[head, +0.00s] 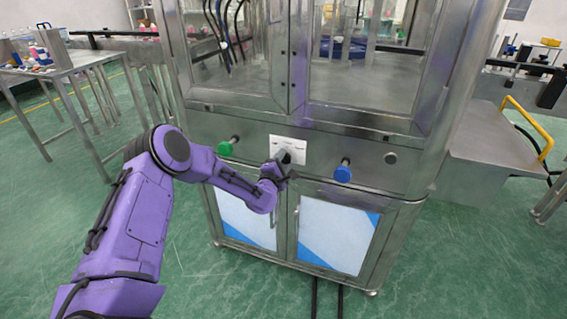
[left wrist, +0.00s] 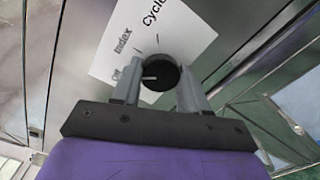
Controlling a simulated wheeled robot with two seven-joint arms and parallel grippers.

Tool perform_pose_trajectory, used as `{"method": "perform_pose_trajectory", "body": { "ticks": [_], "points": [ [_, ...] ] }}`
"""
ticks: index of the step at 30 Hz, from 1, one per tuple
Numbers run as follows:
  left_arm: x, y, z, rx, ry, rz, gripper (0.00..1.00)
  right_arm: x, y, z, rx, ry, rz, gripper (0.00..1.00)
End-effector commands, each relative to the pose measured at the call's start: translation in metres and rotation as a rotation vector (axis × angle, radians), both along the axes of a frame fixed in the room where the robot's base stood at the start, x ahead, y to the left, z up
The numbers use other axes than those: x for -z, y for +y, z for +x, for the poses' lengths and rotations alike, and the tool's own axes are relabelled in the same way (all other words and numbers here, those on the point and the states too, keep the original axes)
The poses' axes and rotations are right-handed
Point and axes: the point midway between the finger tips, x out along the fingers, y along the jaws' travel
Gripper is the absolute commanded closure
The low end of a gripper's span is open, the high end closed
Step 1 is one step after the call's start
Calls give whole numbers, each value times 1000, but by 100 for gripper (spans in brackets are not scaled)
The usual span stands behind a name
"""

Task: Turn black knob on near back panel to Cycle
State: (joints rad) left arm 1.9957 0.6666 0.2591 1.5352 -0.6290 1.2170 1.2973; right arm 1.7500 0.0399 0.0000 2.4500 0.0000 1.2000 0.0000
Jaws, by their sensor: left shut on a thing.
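The black knob (left wrist: 160,72) sits on a white label (left wrist: 118,48) with the words Off, Index and Cycle. Its white pointer line points toward the Off side of the label in the left wrist view. My left gripper (left wrist: 160,88) has its two fingers on either side of the knob and is shut on it. In the head view the white label (head: 288,148) is on the steel panel (head: 240,130), and my left gripper (head: 284,164) covers most of the knob. My right gripper is not in view.
A green button (head: 225,148) is left of the label and a blue button (head: 343,172) is right of it. Cabinet doors (head: 338,235) are below. A table with bottles (head: 40,68) stands at the left. Green floor is open around the machine.

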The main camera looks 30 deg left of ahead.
Motion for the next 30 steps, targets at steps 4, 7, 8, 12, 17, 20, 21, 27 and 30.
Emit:
{"method": "perform_pose_trajectory", "body": {
  "ticks": [4, 7, 8, 12, 17, 20, 21, 27, 30],
  "points": [
    [2, -1, 0, 3, 32, 130, 87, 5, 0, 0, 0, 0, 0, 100],
    [2, -1, 0, 3, 55, 224, 87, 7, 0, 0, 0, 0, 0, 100],
    [2, -1, 0, 3, 62, 253, 87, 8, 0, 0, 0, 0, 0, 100],
    [1, -1, 0, 2, 92, 382, 87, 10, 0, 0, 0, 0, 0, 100],
    [1, -1, 0, 4, 128, 531, 87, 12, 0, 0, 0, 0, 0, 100],
    [1, -1, 0, 3, 151, 622, 87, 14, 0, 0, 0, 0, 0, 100],
    [1, -1, 0, 3, 160, 660, 87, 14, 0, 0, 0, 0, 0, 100],
    [1, -1, 0, 4, 204, 844, 87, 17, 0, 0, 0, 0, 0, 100],
    [1, -1, 0, 4, 226, 937, 87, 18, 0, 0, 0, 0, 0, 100]
  ]
}}
